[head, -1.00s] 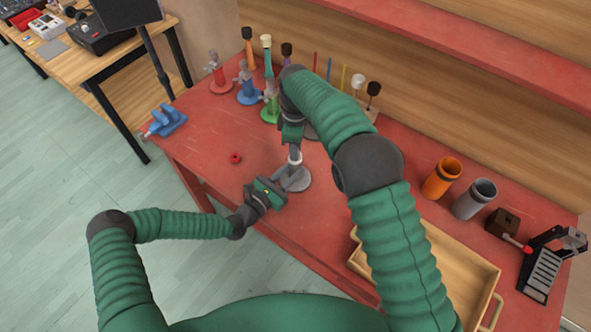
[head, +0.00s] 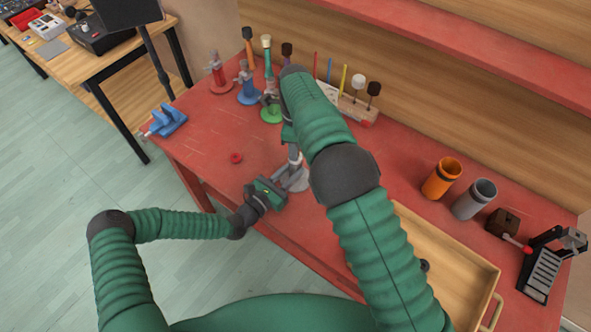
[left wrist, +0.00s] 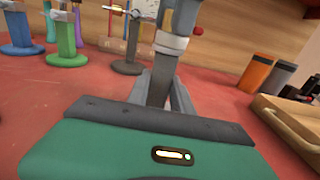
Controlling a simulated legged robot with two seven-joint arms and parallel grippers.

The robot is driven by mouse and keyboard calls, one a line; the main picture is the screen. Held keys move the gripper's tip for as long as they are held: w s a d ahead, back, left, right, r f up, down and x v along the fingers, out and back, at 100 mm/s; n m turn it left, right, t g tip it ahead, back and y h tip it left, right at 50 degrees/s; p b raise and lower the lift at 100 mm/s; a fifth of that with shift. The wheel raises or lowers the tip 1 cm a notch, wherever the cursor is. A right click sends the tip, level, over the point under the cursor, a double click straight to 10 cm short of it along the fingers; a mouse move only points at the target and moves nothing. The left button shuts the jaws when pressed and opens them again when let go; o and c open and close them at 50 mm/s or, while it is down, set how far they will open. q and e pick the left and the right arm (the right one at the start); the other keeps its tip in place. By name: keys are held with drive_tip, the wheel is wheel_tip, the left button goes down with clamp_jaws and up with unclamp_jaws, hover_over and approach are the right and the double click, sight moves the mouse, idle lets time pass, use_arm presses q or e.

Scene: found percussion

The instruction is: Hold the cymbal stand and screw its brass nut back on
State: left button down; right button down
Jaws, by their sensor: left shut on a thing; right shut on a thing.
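The grey cymbal stand (head: 296,180) is upright on the red table, its round base partly behind my left gripper (head: 276,190). My left gripper is shut around its pole; the pole (left wrist: 159,90) rises between the fingers in the left wrist view, with a pale collar and small red knob above. My right gripper (left wrist: 180,14) is shut at the stand's top, cut off by the left wrist view's upper edge. A yellowish brass patch, seemingly the nut (left wrist: 167,17), shows between its fingers. In the head view my right arm hides most of that spot.
A red ring (head: 236,158) lies left of the stand. Red, blue (head: 248,96) and green-based (head: 271,114) stands are behind. A wooden tray (head: 455,270), an orange cup (head: 441,178) and a grey cup (head: 475,199) are at the right. A blue clamp (head: 167,121) sits at the left edge.

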use_arm(q)
drive_tip(key=shift+s+d, duration=0.2)
use_arm(e)
drive_tip(key=c, duration=1.4)
unclamp_jaws()
drive_tip(key=shift+w, duration=0.15)
use_arm(q)
drive_tip(key=shift+w, duration=0.1)
use_arm(e)
drive_tip(key=shift+o, duration=1)
use_arm(q)
drive_tip(key=shift+a, duration=0.1)
use_arm(e)
drive_tip(key=shift+r, duration=2.25)
use_arm(q)
drive_tip(key=shift+w+a, duration=0.1)
use_arm(e)
drive_tip(key=shift+n, duration=0.3)
drive_tip(key=shift+c, duration=0.5)
